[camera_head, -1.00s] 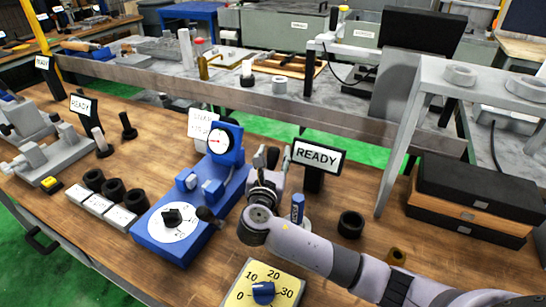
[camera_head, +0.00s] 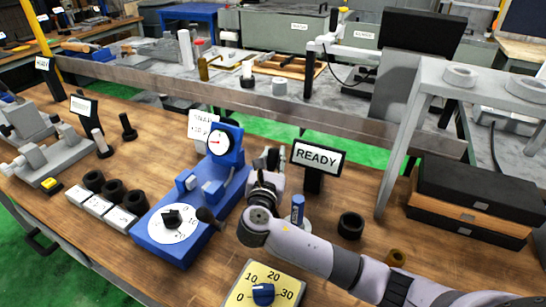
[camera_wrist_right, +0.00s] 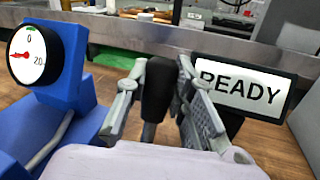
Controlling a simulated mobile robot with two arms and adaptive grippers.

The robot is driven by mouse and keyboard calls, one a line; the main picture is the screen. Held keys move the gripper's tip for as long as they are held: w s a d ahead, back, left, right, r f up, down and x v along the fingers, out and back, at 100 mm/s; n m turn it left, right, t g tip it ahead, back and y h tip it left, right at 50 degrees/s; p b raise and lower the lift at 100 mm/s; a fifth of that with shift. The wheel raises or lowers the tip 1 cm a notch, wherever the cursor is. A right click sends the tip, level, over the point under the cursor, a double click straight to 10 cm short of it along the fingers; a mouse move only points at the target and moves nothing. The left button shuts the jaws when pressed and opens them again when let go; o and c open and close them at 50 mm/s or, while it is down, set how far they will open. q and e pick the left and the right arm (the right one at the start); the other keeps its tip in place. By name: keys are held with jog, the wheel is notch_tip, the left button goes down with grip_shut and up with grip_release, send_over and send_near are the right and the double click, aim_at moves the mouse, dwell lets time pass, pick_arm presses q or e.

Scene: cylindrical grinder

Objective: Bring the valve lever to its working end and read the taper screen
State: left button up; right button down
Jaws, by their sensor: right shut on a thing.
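My right gripper (camera_head: 268,160) is beside the blue fixture, left of the nearest screen. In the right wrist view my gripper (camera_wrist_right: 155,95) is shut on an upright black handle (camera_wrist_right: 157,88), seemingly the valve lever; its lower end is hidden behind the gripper. The nearest screen (camera_head: 318,157), seemingly the taper screen, reads READY; it also shows behind the right finger in the wrist view (camera_wrist_right: 245,90). The blue fixture (camera_head: 225,190) carries a round dial gauge (camera_head: 219,142) with a red needle pointing left. My left gripper is not in view.
A blue upright piece (camera_head: 297,208) and a black ring (camera_head: 350,225) stand right of my wrist. A yellow dial plate (camera_head: 262,288) lies at the front. A drawer box (camera_head: 470,205) and a grey stand (camera_head: 400,140) are at right. More screens stand at left.

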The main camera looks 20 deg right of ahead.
jog(key=shift+s+a+n+t+h+b, duration=0.35)
jog(key=shift+s+a+t+b, duration=0.2)
jog(key=shift+t, duration=0.25)
jog(key=shift+s+a+r+t+h+b, duration=0.25)
jog(key=shift+a+t+b, duration=0.05)
jog(key=shift+t, duration=0.2)
jog(key=c, duration=1.4)
grip_release()
jog(key=shift+o, duration=0.2)
jog(key=shift+r, duration=0.1)
